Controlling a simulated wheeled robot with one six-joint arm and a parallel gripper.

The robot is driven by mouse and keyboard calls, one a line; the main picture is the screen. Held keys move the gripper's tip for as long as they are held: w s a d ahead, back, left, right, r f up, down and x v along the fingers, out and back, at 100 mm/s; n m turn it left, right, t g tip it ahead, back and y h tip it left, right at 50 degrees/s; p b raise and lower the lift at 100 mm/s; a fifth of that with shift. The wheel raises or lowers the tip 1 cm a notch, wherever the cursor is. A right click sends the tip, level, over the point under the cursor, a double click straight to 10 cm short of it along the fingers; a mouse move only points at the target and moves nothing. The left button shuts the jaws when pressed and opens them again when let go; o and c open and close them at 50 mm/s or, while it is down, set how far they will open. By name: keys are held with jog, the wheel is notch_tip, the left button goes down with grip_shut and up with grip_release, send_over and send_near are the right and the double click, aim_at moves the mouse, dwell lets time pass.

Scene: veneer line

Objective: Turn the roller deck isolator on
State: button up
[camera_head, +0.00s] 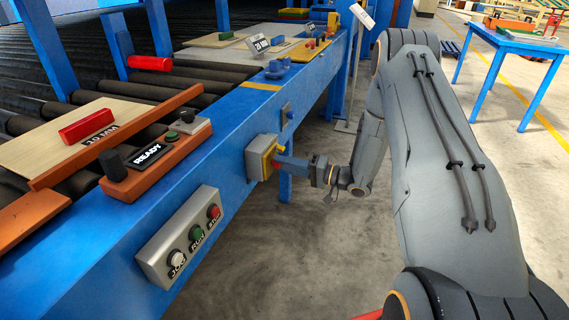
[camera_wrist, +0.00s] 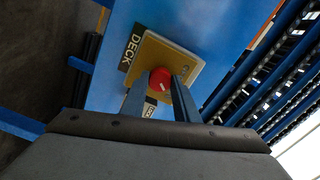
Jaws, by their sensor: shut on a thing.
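The roller deck isolator (camera_head: 263,157) is a grey box with a yellow face on the side of the blue deck frame. In the wrist view its yellow plate (camera_wrist: 188,60) carries a red knob (camera_wrist: 160,77), beside a black label reading DECK (camera_wrist: 131,47). My gripper (camera_head: 277,163) reaches the isolator's face from the right. In the wrist view my gripper (camera_wrist: 160,88) has its two fingers on either side of the red knob, shut on it. The fingers hide part of the knob and of a white label below it, so I cannot tell the knob's setting.
A grey button box (camera_head: 181,237) with JOG, RUN and a red button is on the blue frame (camera_head: 105,272) nearer me. Wooden pieces and a READY sign (camera_head: 151,155) lie above.

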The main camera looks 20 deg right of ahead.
jog(key=shift+m, duration=0.7)
jog(key=o, duration=1.1)
jog(key=shift+c, duration=0.2)
jog(key=v, duration=0.7)
jog(key=shift+s+d, duration=0.2)
jog(key=shift+d, duration=0.15)
